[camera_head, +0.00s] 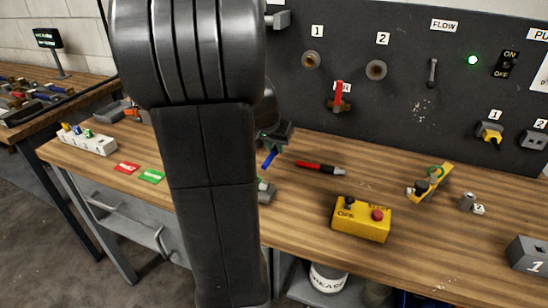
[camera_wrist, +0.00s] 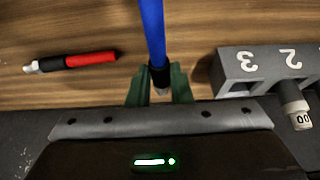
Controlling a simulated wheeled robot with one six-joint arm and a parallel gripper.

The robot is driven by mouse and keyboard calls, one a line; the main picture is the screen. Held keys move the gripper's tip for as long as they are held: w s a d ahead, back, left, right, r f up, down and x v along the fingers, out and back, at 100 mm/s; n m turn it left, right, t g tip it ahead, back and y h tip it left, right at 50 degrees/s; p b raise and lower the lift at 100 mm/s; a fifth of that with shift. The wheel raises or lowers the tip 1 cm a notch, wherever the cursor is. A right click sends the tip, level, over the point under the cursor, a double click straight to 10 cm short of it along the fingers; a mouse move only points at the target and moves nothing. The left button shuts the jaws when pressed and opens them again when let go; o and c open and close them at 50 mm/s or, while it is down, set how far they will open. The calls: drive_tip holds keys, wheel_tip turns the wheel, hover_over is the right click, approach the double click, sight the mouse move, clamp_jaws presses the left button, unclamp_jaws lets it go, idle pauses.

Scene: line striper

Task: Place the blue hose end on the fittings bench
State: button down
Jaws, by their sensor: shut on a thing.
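My gripper (camera_head: 276,138) is above the wooden workbench (camera_head: 305,205), just right of my arm in the head view. It is shut on the blue hose end (camera_head: 269,159). In the wrist view the blue hose end (camera_wrist: 153,35) runs up from between the green fingers (camera_wrist: 160,88), with its black collar and grey tip at the jaws. A second bench (camera_head: 98,79) stands at the far left, with many small fittings and a dark green sign (camera_head: 47,38) whose small text I cannot read surely.
A red and black hose end (camera_head: 320,168) lies on the workbench. A grey numbered block (camera_wrist: 265,62) is right of the gripper in the wrist view. A yellow control box (camera_head: 361,219) stands nearer the front edge. A dark panel (camera_head: 410,40) rises behind. My arm hides the middle left.

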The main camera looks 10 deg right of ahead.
sight(273, 151)
drive_tip(key=shift+f, duration=1.75)
drive_tip(key=shift+f+b, duration=0.15)
drive_tip(key=shift+b, duration=0.2)
drive_tip(key=c, duration=1.3)
unclamp_jaws()
drive_tip(key=shift+r, duration=0.35)
drive_tip(key=p+v, duration=0.1)
drive_tip(key=v, duration=1)
drive_tip(key=shift+s+a+r, duration=0.15)
drive_tip(key=shift+s+r, duration=0.05)
drive_tip(key=shift+r, duration=0.05)
